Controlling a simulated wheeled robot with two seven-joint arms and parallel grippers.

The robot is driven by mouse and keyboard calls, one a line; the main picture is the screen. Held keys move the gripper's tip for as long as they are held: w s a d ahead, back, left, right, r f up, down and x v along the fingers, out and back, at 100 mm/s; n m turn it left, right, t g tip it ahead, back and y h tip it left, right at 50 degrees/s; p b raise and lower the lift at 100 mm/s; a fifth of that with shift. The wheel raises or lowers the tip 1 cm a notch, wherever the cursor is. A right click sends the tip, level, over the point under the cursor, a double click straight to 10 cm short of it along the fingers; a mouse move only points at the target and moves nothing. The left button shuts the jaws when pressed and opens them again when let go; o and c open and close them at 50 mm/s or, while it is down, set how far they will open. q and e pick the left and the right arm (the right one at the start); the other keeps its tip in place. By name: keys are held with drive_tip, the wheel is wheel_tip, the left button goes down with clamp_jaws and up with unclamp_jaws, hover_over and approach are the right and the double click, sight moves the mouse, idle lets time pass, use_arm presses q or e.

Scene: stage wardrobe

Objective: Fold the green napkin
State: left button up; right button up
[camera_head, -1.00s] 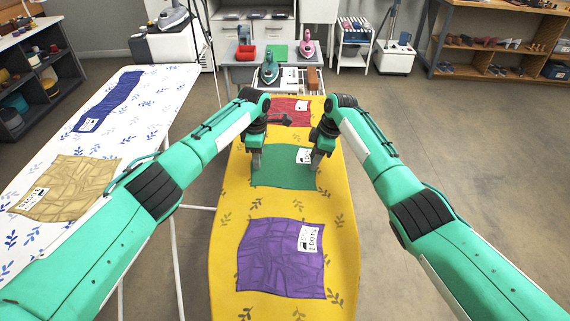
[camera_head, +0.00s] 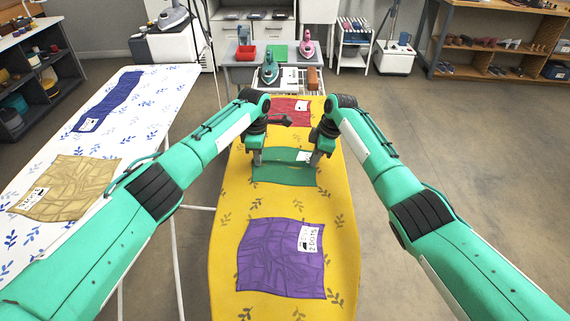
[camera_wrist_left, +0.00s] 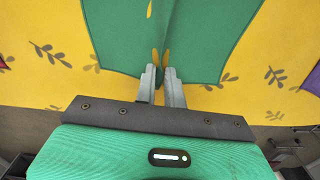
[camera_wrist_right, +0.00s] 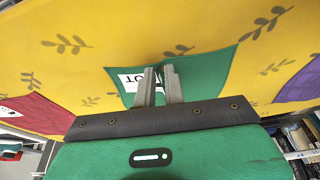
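The green napkin (camera_head: 284,178) lies on the yellow ironing board (camera_head: 230,210), and its middle looks raised in a ridge between my grippers. Its white label (camera_head: 304,156) is partly covered near the right gripper. My left gripper (camera_head: 255,160) is at the napkin's left edge. In the left wrist view its close-set fingers (camera_wrist_left: 160,72) pinch the green cloth (camera_wrist_left: 205,40), which shows on both sides. My right gripper (camera_head: 318,158) is at the right edge. In the right wrist view its close-set fingers (camera_wrist_right: 160,74) pinch cloth beside the label (camera_wrist_right: 132,82).
A purple napkin (camera_head: 280,262) lies nearer on the same board, and a red napkin (camera_head: 292,110) lies farther away. A white board (camera_head: 150,110) at the left holds a tan napkin (camera_head: 68,186) and a blue napkin (camera_head: 108,100). Irons stand on a table behind.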

use_arm(q)
clamp_jaws()
use_arm(e)
drive_tip(key=shift+f, duration=0.1)
clamp_jaws()
use_arm(q)
drive_tip(key=shift+r, duration=0.15)
use_arm(e)
drive_tip(key=shift+r, duration=0.2)
